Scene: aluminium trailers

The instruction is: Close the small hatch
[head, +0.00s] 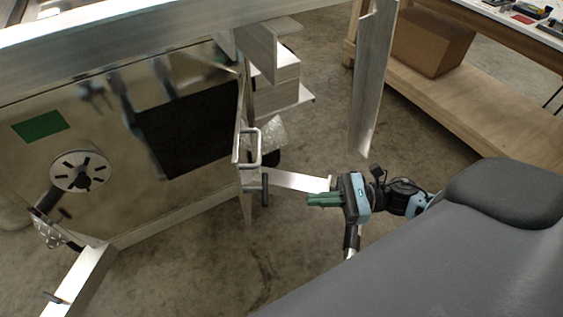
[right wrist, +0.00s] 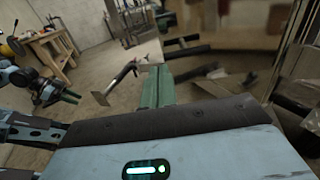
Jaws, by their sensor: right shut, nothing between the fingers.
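A shiny metal panel (head: 105,160) with a green label and a round fitting fills the left of the head view. I cannot tell for certain which part is the small hatch. A bent metal handle (head: 256,147) stands at the panel's right edge. My right gripper (head: 325,199) is shut and empty, its green fingers pointing left, to the right of the handle and apart from it. Its fingers also show in the right wrist view (right wrist: 157,88). My left gripper (right wrist: 68,96) seems to show small at the left of that view, its jaws unclear.
An aluminium beam (head: 130,35) crosses the top left. A narrow metal bar (head: 290,181) reaches from the panel towards my right gripper. An upright metal plate (head: 375,75) hangs above it. A wooden bench (head: 440,100) with a cardboard box (head: 432,42) is at the upper right.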

